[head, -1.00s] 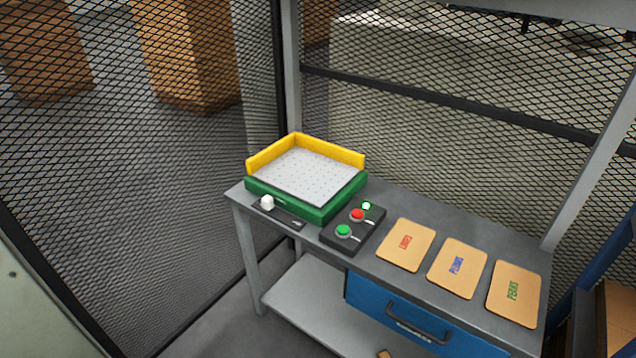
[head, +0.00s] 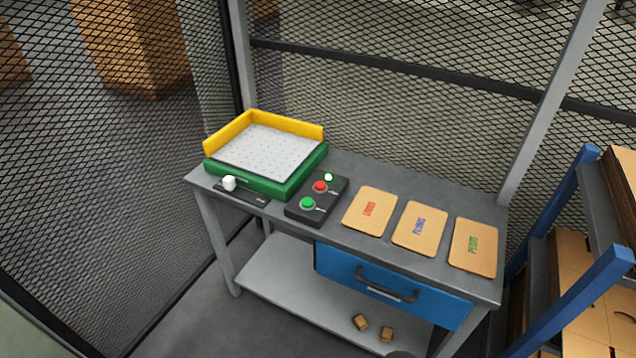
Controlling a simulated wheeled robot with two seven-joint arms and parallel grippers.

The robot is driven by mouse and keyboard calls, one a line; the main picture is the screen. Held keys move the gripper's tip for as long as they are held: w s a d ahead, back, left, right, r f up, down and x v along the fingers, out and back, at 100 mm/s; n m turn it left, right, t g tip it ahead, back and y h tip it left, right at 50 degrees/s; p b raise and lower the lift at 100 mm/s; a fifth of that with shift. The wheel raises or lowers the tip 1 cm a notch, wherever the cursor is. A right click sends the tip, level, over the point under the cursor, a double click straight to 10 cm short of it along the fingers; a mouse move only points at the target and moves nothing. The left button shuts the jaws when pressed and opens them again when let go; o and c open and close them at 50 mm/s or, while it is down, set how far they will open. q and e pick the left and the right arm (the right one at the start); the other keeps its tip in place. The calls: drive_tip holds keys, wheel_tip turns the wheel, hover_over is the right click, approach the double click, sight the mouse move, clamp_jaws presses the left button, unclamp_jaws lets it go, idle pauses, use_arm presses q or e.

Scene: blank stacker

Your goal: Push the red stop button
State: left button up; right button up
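The red stop button (head: 320,187) sits on a black control box (head: 318,199) on top of the grey workbench (head: 345,165). A green button (head: 307,203) is on the same box, nearer the bench's front edge. A small lamp (head: 328,177) behind the red button glows green. Neither of my grippers shows in the head view, so I cannot tell whether they are open or shut.
A green and yellow tray (head: 265,150) stands left of the box, with a white knob (head: 229,183) at its front. Several labelled cards (head: 369,212) lie to the right. A blue drawer (head: 392,290) hangs below. A blue rack (head: 590,285) stands right; mesh fencing is behind.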

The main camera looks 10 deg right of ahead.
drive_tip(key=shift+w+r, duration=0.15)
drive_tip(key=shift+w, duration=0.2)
